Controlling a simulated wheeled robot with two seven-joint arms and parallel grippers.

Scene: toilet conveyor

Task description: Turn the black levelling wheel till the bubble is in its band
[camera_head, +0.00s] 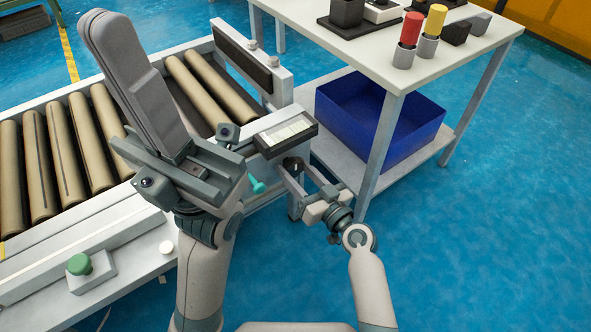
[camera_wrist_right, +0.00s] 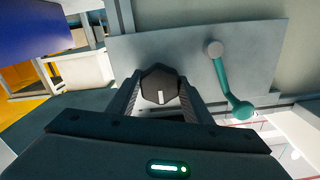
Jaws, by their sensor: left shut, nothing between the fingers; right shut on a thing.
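The black levelling wheel (camera_wrist_right: 160,84) sits on a grey plate in the right wrist view, with a white mark low on its face. In the head view the wheel (camera_head: 292,163) is partly visible below the level gauge. My right gripper (camera_head: 290,173) is shut on the wheel, one finger on each side of it. The level gauge (camera_head: 287,134) is a dark box with a pale, marked window; the bubble is too small to make out. My left gripper (camera_head: 104,28) is shut and empty, raised above the conveyor.
A teal-handled lever (camera_wrist_right: 229,88) is on the same plate beside the wheel. The roller conveyor (camera_head: 67,150) lies at left, with a green button (camera_head: 79,264) at its near side. A table (camera_head: 400,70) with a blue crate (camera_head: 345,125) beneath stands at right. Floor at lower right is clear.

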